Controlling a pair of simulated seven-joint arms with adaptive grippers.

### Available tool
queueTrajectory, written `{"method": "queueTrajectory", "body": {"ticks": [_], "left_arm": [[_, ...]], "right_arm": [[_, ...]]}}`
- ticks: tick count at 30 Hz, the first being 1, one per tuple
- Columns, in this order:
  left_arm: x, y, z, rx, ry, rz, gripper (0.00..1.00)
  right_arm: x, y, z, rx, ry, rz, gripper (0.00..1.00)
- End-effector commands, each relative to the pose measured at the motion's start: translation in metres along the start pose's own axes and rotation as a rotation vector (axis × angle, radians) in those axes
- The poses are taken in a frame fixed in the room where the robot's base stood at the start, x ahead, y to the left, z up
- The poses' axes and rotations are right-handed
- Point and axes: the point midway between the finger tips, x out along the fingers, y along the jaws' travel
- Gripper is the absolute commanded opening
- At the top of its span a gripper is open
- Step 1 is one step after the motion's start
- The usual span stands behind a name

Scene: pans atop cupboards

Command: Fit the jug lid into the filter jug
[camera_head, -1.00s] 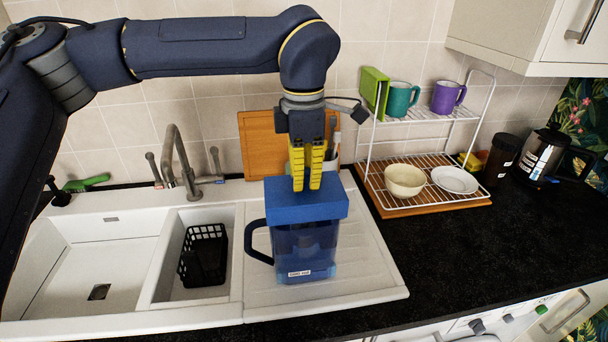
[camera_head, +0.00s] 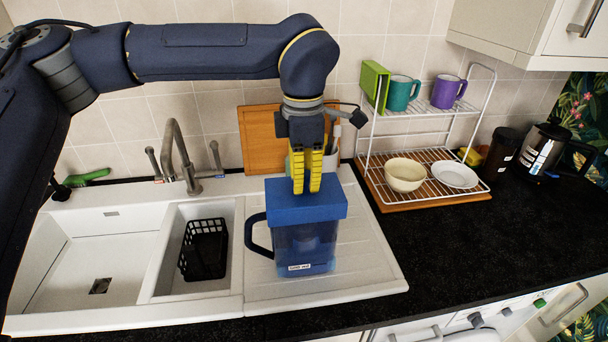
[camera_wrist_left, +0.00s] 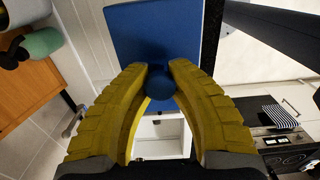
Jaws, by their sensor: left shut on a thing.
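The filter jug (camera_head: 305,250) stands upright on the sink's drainboard, clear blue with a dark handle on its left and a white label low on its front. The blue jug lid (camera_head: 305,205) sits at the jug's top; I cannot tell whether it is fully seated. My left gripper (camera_head: 306,188) points down over the lid, its yellow fingers shut on the lid's round knob. In the left wrist view the knob (camera_wrist_left: 160,85) is between the fingertips, with the flat blue lid (camera_wrist_left: 155,35) beyond. My right gripper is not in view.
A white sink (camera_head: 95,265) with a black basket (camera_head: 204,248) and a tap (camera_head: 180,155) lies left. A wire rack (camera_head: 425,165) with mugs, a bowl and a plate stands right. A wooden board (camera_head: 255,135) leans behind. The dark worktop (camera_head: 450,250) is clear at front right.

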Motion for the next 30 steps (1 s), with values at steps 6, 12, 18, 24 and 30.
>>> {"method": "queueTrajectory", "body": {"ticks": [6, 12, 18, 24, 30], "left_arm": [[0.000, 0.000, 0.000, 0.000, 0.000, 0.000, 0.40], [0.000, 0.000, 0.000, 0.000, 0.000, 0.000, 0.44], [-0.006, 0.001, 0.000, 0.000, -0.001, 0.002, 0.44], [-0.034, 0.000, 0.000, -0.001, -0.002, 0.004, 0.44], [-0.069, 0.001, 0.000, -0.001, -0.001, 0.005, 0.44]], "right_arm": [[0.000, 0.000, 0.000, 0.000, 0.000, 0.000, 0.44], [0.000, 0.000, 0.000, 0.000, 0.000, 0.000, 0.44], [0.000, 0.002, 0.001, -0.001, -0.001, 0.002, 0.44], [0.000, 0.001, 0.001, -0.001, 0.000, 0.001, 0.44], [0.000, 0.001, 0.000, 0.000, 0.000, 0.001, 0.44]]}}
